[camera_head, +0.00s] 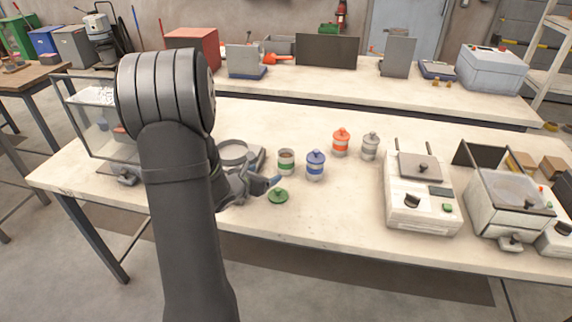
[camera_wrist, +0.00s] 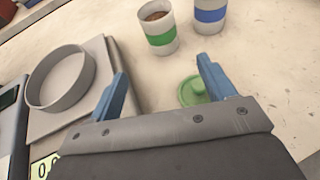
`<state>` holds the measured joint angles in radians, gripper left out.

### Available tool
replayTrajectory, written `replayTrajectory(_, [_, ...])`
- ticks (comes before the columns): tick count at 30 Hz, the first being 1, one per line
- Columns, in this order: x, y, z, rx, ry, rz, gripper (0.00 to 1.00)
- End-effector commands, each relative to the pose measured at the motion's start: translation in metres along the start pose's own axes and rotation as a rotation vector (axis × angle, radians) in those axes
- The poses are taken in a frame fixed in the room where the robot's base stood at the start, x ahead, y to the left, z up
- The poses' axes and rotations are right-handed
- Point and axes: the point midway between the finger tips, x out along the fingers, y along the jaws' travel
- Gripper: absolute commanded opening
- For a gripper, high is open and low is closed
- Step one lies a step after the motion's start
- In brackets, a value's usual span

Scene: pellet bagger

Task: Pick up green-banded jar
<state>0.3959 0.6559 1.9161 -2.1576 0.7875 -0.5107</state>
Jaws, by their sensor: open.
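The green-banded jar (camera_head: 286,161) stands upright and lidless on the near bench, and brown contents show in its mouth. It also shows in the wrist view (camera_wrist: 158,30), beyond my fingertips. A green lid with a knob (camera_head: 278,196) lies on the bench in front of the jar; in the wrist view the lid (camera_wrist: 194,90) is by my right fingertip, partly hidden by it. My gripper (camera_head: 262,184) is open and empty, with blue fingertips spread apart (camera_wrist: 165,78). It is to the left of the lid and short of the jar, not touching the jar.
A blue-banded jar (camera_head: 315,165) stands just right of the green-banded one. Orange (camera_head: 341,142) and grey (camera_head: 370,146) lidded jars stand behind. A scale with a round pan (camera_wrist: 62,78) is close on the left. Bare bench lies between these jars and the white machine (camera_head: 421,192).

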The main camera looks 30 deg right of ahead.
Motion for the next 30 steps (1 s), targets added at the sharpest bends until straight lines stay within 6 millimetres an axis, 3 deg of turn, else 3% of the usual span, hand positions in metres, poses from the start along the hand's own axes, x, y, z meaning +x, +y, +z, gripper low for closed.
replayTrajectory(9, [0.067,-0.001,-0.001,0.003,0.0,-0.003,0.76])
replayTrajectory(30, [0.137,-0.003,-0.006,0.003,0.002,0.0,0.76])
